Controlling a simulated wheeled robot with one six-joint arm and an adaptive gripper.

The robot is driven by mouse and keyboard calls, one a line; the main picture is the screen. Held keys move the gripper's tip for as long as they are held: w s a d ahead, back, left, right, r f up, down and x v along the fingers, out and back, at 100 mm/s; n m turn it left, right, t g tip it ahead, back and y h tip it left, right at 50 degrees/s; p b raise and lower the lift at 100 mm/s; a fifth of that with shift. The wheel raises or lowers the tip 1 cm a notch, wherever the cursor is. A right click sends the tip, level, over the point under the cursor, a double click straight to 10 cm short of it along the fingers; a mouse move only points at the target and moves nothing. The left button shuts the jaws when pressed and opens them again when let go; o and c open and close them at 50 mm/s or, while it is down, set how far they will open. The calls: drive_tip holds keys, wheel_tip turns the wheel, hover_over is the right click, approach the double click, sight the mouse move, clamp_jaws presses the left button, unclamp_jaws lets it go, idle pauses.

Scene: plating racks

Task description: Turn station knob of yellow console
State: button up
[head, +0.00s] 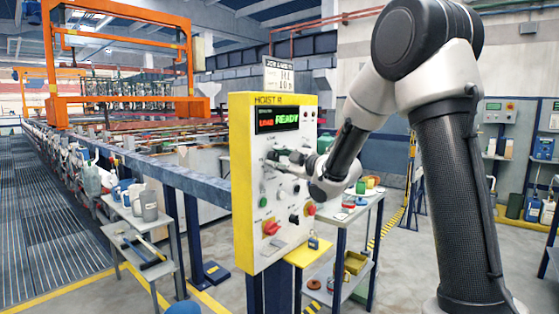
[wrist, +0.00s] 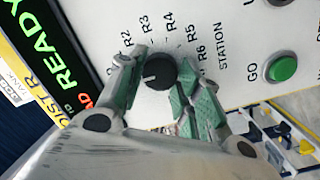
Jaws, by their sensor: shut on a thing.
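The yellow console (head: 240,205) stands in the middle of the head view, with a white front panel and a lit display (head: 277,119) reading READY in green beside red letters. In the wrist view the station knob (wrist: 160,68) is round and black, with labels R2 to R6 visible around it and the word STATION at right. Its short white mark points left, towards a finger that covers any label there. My gripper (wrist: 158,84) is shut on the knob, one green-padded finger on each side. In the head view my gripper (head: 283,158) is at the panel and hides the knob.
A green GO button (wrist: 283,68) sits right of the knob. A side table (head: 345,222) stands right of the console, and a shelf cart (head: 150,222) with jugs stands left. Open floor lies at front left.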

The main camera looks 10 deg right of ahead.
drive_tip(key=shift+m+g, duration=0.4)
drive_tip(key=shift+m, duration=2.1)
drive_tip(key=o, duration=1.1)
drive_tip(key=shift+c, duration=0.2)
drive_tip(key=shift+s+d, duration=0.1)
drive_tip(key=v, duration=1.1)
drive_tip(key=shift+s, duration=0.35)
drive_tip(key=shift+d, duration=0.15)
